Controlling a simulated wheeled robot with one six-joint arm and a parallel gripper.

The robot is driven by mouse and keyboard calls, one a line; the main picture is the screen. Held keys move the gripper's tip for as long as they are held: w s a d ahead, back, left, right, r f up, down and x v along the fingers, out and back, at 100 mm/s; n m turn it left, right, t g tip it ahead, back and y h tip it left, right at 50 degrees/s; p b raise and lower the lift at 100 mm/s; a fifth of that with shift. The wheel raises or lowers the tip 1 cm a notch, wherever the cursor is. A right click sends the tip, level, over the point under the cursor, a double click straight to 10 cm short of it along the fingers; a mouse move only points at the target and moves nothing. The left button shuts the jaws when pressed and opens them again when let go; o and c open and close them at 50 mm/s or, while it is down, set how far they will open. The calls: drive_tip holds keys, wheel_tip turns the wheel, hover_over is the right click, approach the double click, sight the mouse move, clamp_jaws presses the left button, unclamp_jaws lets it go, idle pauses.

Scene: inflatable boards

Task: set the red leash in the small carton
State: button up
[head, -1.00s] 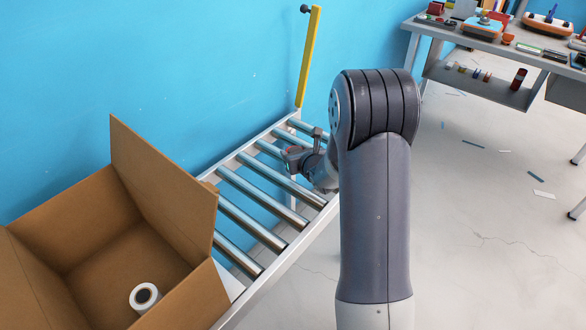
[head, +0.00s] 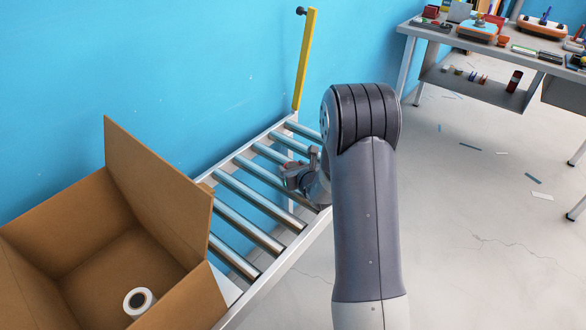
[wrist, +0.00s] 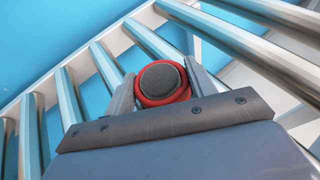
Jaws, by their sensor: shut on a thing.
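My gripper (wrist: 163,80) is shut on the red leash (wrist: 186,88), which shows in the wrist view as a red ring around a dark round centre between the fingers. In the head view my gripper (head: 291,174) is above the roller conveyor, and the leash is too small there to make out clearly. An open brown carton (head: 158,190) stands at the lower left, left of my gripper and apart from it. It is the only carton in view, and its lower edge is cut off.
A white roll (head: 138,301) lies inside the carton. The roller conveyor (head: 265,262) runs beneath my gripper along the blue wall. A yellow post (head: 305,60) stands at its far end. A cluttered table (head: 480,42) is at the back right; scraps litter the floor.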

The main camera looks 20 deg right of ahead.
drive_tip(key=shift+f, duration=0.15)
drive_tip(key=o, duration=1)
